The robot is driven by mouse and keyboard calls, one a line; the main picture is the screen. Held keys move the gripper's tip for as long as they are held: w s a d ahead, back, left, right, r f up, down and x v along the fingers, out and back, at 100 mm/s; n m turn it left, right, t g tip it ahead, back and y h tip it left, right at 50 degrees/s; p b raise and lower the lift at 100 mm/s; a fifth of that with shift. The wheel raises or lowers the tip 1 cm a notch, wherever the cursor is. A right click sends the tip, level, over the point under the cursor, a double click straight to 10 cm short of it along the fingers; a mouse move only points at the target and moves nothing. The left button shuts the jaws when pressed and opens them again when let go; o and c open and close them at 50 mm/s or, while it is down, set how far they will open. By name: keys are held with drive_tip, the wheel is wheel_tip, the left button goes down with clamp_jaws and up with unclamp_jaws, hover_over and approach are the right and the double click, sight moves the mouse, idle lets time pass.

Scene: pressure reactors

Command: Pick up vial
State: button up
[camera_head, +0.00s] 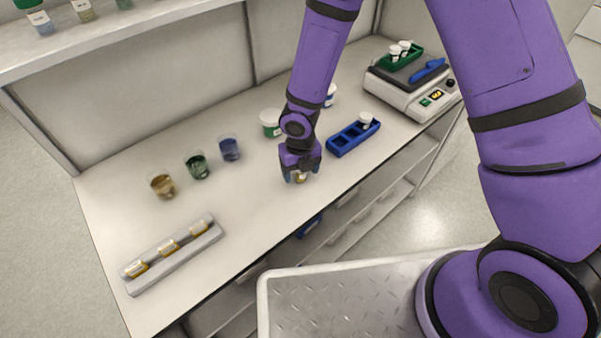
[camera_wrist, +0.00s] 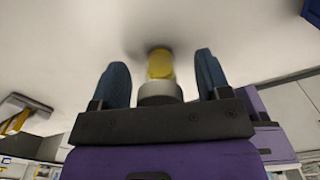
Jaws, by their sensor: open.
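The vial (camera_wrist: 160,66) shows in the wrist view with a yellow body and a pale grey-white cap end nearer the camera. It sits between the two blue fingers of my gripper (camera_wrist: 161,62), which are open with a gap visible on each side. In the head view, my gripper (camera_head: 300,176) is low over the white bench near its front edge. Only a small yellowish part of the vial (camera_head: 299,178) shows there; the fingers hide the rest.
A blue tray (camera_head: 338,147) holding a white-capped jar stands right of my gripper, and a white-and-green jar (camera_head: 270,123) behind it. A scale-like device (camera_head: 405,98) is farther right.

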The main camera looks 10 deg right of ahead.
drive_tip(key=c, duration=1)
drive_tip(key=shift+r, duration=0.15)
